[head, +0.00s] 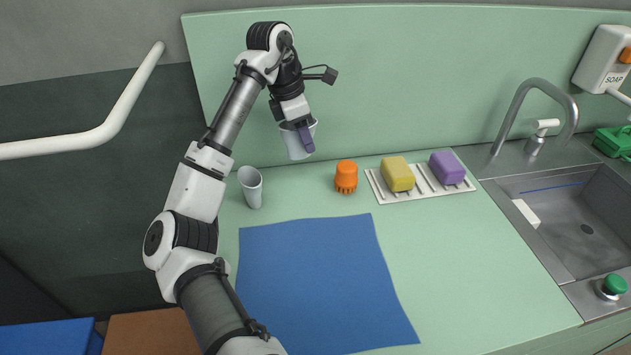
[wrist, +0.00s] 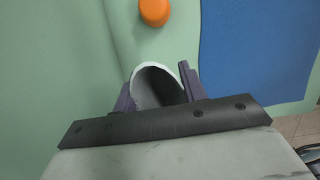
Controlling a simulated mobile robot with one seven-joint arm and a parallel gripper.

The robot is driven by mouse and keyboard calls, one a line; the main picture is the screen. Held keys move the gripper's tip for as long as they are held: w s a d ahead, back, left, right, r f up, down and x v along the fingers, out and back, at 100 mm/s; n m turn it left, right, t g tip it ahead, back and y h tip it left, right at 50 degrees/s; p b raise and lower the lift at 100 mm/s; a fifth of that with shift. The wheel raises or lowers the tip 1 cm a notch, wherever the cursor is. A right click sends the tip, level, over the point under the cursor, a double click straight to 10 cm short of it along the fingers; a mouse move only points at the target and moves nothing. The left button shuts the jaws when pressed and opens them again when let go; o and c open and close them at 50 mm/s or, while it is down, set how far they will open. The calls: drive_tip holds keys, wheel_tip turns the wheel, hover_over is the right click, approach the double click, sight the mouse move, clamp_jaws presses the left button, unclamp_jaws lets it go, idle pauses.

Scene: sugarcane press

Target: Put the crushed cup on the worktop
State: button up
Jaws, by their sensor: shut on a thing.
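My gripper (head: 302,136) is shut on a pale cup (head: 296,147) and holds it above the back of the worktop, near the green back wall. In the wrist view the cup's rim (wrist: 159,65) shows as an oval between the two purple fingers. A second pale cup (head: 251,188) stands on the green worktop (head: 445,260) at the back left, below and left of the held one. I cannot tell for certain from the shape that the held cup is the crushed one.
A blue mat (head: 315,280) covers the worktop's front left. An orange ribbed object (head: 346,177), a yellow block (head: 397,174) and a purple block (head: 446,168) stand along the back, the blocks on a white rack (head: 408,195). A sink (head: 580,225) with a tap (head: 520,105) is at right.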

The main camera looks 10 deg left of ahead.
sight(285, 125)
wheel_tip(285, 125, down, 12)
drive_tip(key=shift+r+p, duration=0.1)
drive_tip(key=shift+p, duration=0.2)
drive_tip(key=o, duration=0.9)
drive_tip(key=shift+o, duration=0.2)
drive_tip(key=v, duration=1.1)
drive_tip(key=shift+r+b, duration=0.35)
drive_tip(key=shift+r, duration=0.05)
drive_tip(key=shift+a+r, duration=0.1)
drive_tip(key=shift+r, duration=0.05)
drive_tip(key=shift+r, duration=0.1)
